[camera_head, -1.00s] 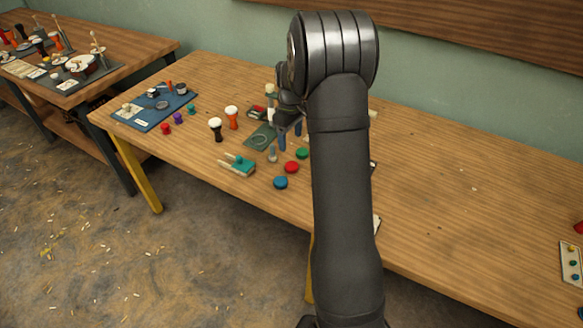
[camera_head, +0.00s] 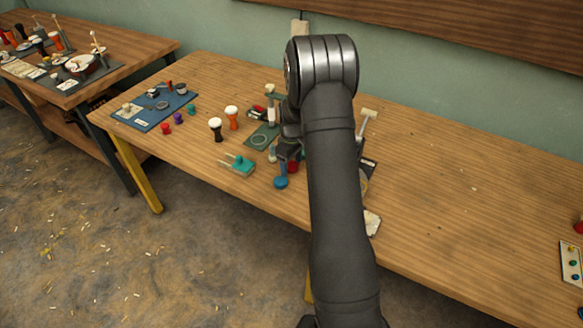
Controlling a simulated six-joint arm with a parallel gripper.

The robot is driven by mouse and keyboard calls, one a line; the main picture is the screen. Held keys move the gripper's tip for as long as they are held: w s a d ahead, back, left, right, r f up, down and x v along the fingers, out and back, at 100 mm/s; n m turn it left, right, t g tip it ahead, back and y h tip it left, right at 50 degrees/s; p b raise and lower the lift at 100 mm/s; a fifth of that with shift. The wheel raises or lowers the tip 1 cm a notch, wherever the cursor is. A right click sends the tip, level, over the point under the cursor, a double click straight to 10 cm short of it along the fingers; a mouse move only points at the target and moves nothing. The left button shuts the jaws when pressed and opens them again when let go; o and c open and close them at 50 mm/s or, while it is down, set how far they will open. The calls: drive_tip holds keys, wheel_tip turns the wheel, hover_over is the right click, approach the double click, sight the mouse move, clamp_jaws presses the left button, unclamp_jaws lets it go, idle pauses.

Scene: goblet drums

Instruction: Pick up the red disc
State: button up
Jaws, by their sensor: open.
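The red disc (camera_head: 293,168) lies on the wooden table, partly hidden by my gripper and arm. My gripper (camera_head: 288,160) is low over the table, open, right at the red disc in this view. I cannot tell whether its fingers are around the disc or just above it. The blue disc (camera_head: 281,182) lies in front of the red one, toward the table's front edge. The green disc is hidden behind my arm.
A teal block on a light holder (camera_head: 239,165) lies left of the discs. A black goblet drum (camera_head: 216,129) and an orange one (camera_head: 232,117) stand behind it. A green mat (camera_head: 262,139) is near the gripper. The table's right side (camera_head: 450,210) is mostly clear.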

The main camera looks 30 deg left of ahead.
drive_tip(key=c, duration=1.1)
drive_tip(key=shift+o, duration=0.2)
drive_tip(key=shift+r, duration=0.15)
